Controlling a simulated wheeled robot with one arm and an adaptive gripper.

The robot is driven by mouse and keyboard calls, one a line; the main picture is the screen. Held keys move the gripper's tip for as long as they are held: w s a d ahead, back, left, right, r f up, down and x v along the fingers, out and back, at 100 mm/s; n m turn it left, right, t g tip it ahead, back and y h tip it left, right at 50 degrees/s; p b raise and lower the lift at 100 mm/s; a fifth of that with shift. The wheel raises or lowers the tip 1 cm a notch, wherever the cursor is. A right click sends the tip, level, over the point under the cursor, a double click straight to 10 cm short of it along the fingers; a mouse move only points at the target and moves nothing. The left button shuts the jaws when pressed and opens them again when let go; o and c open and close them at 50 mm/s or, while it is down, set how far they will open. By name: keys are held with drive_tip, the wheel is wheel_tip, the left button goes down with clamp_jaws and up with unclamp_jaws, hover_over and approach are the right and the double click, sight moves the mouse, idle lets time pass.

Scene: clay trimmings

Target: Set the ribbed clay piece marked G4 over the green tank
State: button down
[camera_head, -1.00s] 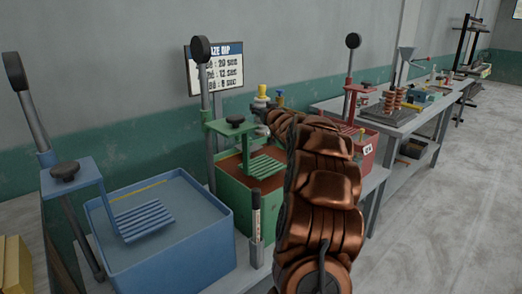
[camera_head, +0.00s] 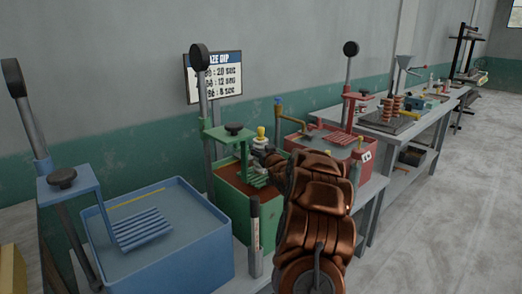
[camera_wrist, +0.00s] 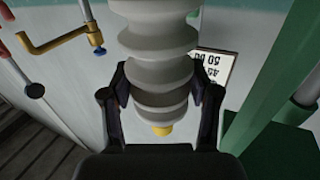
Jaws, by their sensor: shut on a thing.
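The ribbed clay piece (camera_wrist: 158,62) is pale grey with a yellow tip. My gripper (camera_wrist: 165,100) is shut on it, one black finger on each side. No G4 mark shows on it. In the head view the piece (camera_head: 260,143) is small and partly hidden by my gripper (camera_head: 264,160); its yellow end points up. The green tank (camera_head: 232,204) holds brown liquid and has a slatted green rack hanging from a lever stand. The piece appears above the right part of this tank and rack; the exact gap is hidden by my arm.
A blue tank (camera_head: 190,262) with its own rack stands at the left. A red tank (camera_head: 350,152) stands behind my arm at the right. A dark marker-like cylinder (camera_head: 256,235) stands before the green tank. A dip-time sign (camera_head: 226,76) is behind. Upright levers rise beside the tanks.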

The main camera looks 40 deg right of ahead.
drive_tip(key=shift+f, duration=0.2)
drive_tip(key=shift+f, duration=0.1)
drive_tip(key=shift+c, duration=1.3)
unclamp_jaws()
drive_tip(key=shift+s, duration=0.1)
drive_tip(key=b+v, duration=0.2)
drive_tip(key=v, duration=1)
drive_tip(key=shift+b, duration=0.3)
